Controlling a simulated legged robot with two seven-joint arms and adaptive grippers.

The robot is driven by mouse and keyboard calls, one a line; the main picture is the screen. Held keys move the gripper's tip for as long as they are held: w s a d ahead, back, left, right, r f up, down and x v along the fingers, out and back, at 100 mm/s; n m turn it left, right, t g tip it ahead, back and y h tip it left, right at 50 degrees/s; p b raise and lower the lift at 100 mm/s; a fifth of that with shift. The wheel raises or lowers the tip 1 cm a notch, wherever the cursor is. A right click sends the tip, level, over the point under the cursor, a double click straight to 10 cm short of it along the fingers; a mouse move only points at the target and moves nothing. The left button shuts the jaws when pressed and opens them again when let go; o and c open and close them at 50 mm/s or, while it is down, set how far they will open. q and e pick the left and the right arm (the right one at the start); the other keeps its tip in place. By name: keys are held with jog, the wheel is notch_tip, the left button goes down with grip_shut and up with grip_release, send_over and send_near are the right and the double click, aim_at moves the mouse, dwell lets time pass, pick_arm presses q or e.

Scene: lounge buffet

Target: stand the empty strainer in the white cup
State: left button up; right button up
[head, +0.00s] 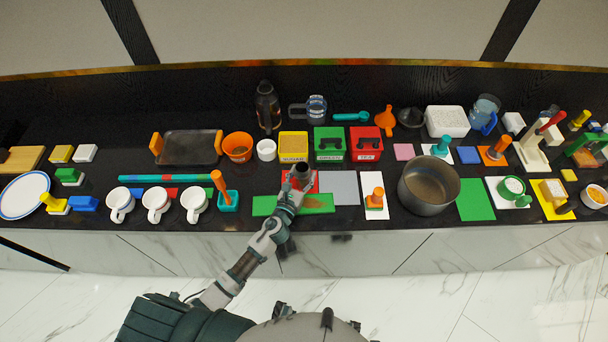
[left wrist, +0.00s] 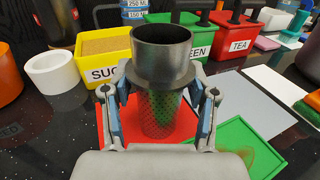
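The strainer (left wrist: 162,62) is a dark cylinder with a wide collar and a mesh lower body. It is upright between the fingers of my left gripper (left wrist: 160,88), whose tips meet both sides of the collar. In the head view the strainer (head: 299,172) is over the red mat (head: 313,187); whether its base touches the mat is unclear. The small white cup (head: 266,150) stands behind and left of it, next to the orange bowl; it also shows in the left wrist view (left wrist: 40,81). My right gripper is out of view.
A yellow sugar box (head: 293,146), green box (head: 329,143) and red tea box (head: 366,144) stand behind the strainer. A stained green mat (head: 264,206) lies in front. Three white mugs (head: 156,205) stand left, a large pot (head: 429,205) right.

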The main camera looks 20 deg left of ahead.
aim_at(299, 180)
pick_arm(q)
jog(key=shift+a, duration=0.95)
jog(key=shift+s, duration=0.15)
jog(key=s, duration=0.7)
jog(key=shift+s+d, duration=0.2)
jog(key=shift+d, duration=0.1)
jog(key=s, duration=0.2)
jog(key=s+a, duration=0.1)
jog(key=shift+s+b, duration=0.3)
jog(key=shift+s, duration=0.05)
jog(key=shift+s+a, duration=0.3)
jog(key=shift+a, duration=0.05)
jog(key=shift+d+r, duration=0.1)
jog(key=shift+d, duration=0.35)
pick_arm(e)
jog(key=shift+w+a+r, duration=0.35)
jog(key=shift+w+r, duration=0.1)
